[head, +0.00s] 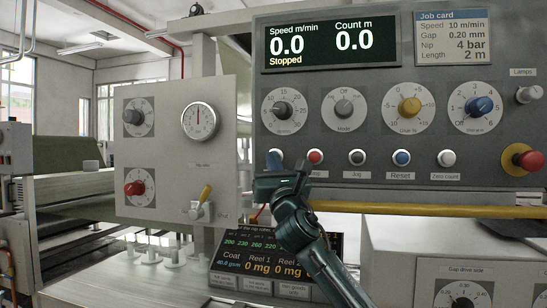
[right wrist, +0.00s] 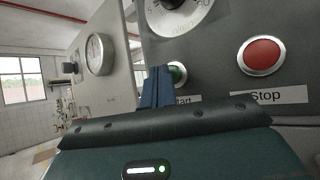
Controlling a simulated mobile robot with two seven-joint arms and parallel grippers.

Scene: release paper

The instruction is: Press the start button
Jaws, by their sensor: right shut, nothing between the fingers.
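The start button, green with a silver rim, shows in the right wrist view (right wrist: 178,73), just right of my fingertips and partly covered by them. Its label below is partly hidden, with "tart" readable. My right gripper (head: 274,161) is shut and empty, and its fingertips are in front of the start button's place on the grey panel (head: 385,110). The fingers also show in the right wrist view (right wrist: 158,80). I cannot tell whether they touch the button. The display (head: 330,42) reads "Stopped". My left gripper is not in view.
The red stop button (head: 315,156) sits close to the right of my gripper. Jog (head: 357,157), Reset (head: 401,157) and Zero count (head: 446,157) buttons follow. A red emergency knob (head: 529,161) is at far right. A yellow bar (head: 430,210) runs below the panel.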

